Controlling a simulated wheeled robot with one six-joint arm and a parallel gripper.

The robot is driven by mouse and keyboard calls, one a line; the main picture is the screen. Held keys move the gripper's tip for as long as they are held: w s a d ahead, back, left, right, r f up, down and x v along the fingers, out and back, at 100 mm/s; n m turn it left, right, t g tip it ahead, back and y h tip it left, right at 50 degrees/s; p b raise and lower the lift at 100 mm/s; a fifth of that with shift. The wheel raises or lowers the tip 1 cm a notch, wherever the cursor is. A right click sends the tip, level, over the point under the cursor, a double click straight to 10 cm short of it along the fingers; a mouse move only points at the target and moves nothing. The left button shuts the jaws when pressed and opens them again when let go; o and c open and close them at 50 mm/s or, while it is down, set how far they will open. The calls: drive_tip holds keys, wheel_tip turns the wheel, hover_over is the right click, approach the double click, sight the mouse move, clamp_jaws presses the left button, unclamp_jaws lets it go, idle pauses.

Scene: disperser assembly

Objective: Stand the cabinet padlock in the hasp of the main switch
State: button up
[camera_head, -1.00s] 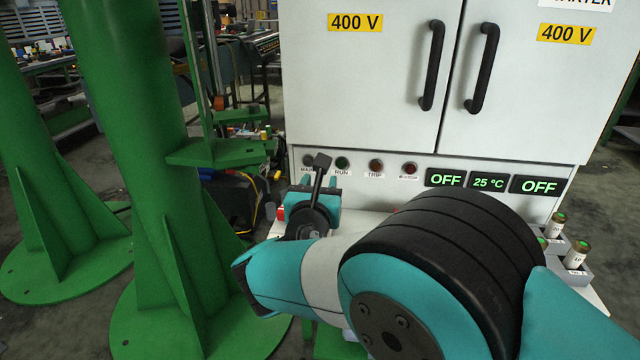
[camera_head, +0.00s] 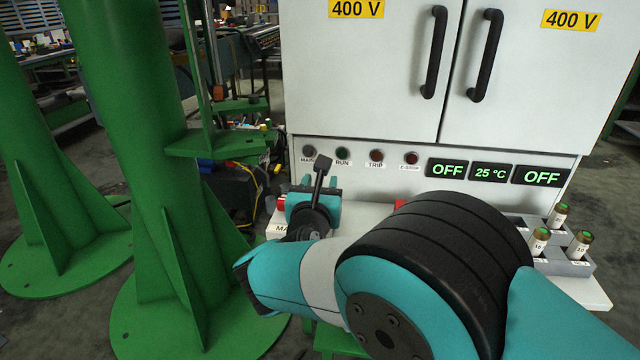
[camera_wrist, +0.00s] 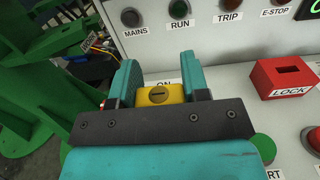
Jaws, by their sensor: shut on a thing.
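The padlock is a yellow block with a dark slot (camera_wrist: 158,95). My gripper (camera_wrist: 158,82) is shut on it, with one teal finger on either side. The padlock's lower part and shackle are hidden. In the head view my gripper (camera_head: 312,200) is over the left end of the white shelf in front of the cabinet, and the padlock cannot be made out. A red part (camera_head: 281,203), perhaps of the main switch, shows just left of the gripper, above a partly covered label starting "MA". The hasp is hidden, and I cannot tell whether the padlock touches it.
A red box labelled LOCK (camera_wrist: 285,78) stands to the right on the shelf, with a green button (camera_wrist: 262,147) nearer. Lamps and OFF displays (camera_head: 447,169) line the cabinet front. Small cylinders in grey holders (camera_head: 575,266) stand right. A green column (camera_head: 150,180) rises left.

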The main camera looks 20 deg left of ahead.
drive_tip(key=shift+f, duration=0.4)
drive_tip(key=o, duration=1.1)
drive_tip(key=v, duration=1.7)
drive_tip(key=shift+s+d+r, duration=0.1)
drive_tip(key=shift+s, duration=0.05)
